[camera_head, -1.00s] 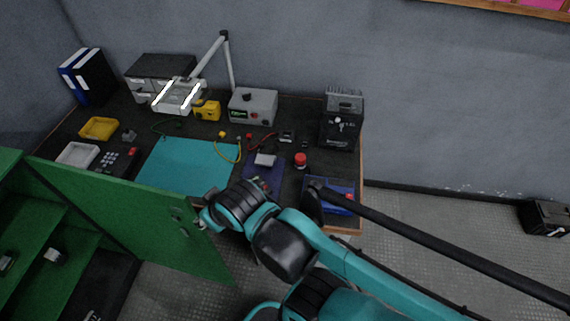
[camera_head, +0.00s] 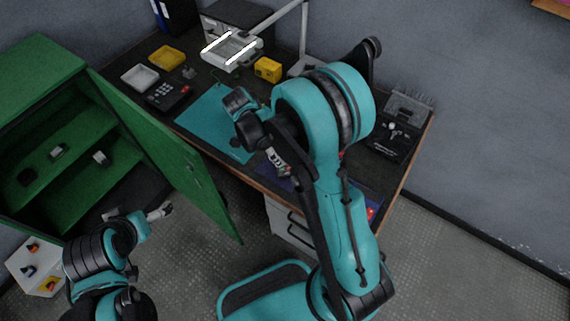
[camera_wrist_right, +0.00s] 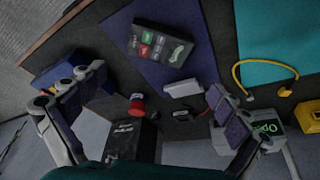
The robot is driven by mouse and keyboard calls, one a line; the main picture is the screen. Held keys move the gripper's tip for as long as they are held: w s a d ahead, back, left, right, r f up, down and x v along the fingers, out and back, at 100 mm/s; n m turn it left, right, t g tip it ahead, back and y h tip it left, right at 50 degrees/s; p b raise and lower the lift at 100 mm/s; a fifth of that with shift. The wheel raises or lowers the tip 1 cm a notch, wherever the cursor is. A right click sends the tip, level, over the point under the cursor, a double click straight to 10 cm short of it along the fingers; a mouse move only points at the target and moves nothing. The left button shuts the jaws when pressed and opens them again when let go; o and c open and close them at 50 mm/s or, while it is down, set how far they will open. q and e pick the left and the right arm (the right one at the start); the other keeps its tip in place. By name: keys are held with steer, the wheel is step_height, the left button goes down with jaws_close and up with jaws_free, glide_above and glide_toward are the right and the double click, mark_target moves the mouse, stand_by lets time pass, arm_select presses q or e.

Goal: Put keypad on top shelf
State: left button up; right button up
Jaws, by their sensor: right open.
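A dark keypad-like device (camera_wrist_right: 160,42) with green, red and white buttons lies on the purple mat (camera_wrist_right: 205,75) in the right wrist view. Another dark unit with white keys (camera_head: 168,93) lies at the desk's left end. I cannot tell for sure which is the task's keypad. My right gripper (camera_wrist_right: 158,88) is open and empty over the desk, the first device ahead between its fingers. The green cabinet (camera_head: 45,75) stands open at left; its shelf (camera_head: 75,172) bears small items. My left gripper (camera_head: 160,212) is beside the cabinet door; its jaw state is unclear.
The green door (camera_head: 165,150) swings out in front of the desk. The teal mat (camera_head: 215,125) is largely clear. A red button (camera_wrist_right: 137,105), white block (camera_wrist_right: 184,89) and yellow cable (camera_wrist_right: 265,88) lie near the right gripper. The lamp (camera_head: 232,50) overhangs the desk.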

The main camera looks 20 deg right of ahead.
mark_target(279, 154)
step_height(279, 154, down, 2)
steer(key=shift+w+m, duration=0.1)
steer(key=shift+m, duration=0.4)
steer(key=b+x, duration=0.1)
steer(key=x, duration=0.1)
steer(key=shift+d+f, duration=0.15)
steer(key=shift+f, duration=0.15)
steer(key=b+x, duration=0.1)
steer(key=x, duration=0.1)
steer(key=b+x, duration=0.2)
steer(key=x, duration=0.1)
steer(key=shift+s+a, duration=0.2)
steer(key=shift+r, duration=0.1)
steer(key=shift+c, duration=0.3)
steer(key=c, duration=0.9)
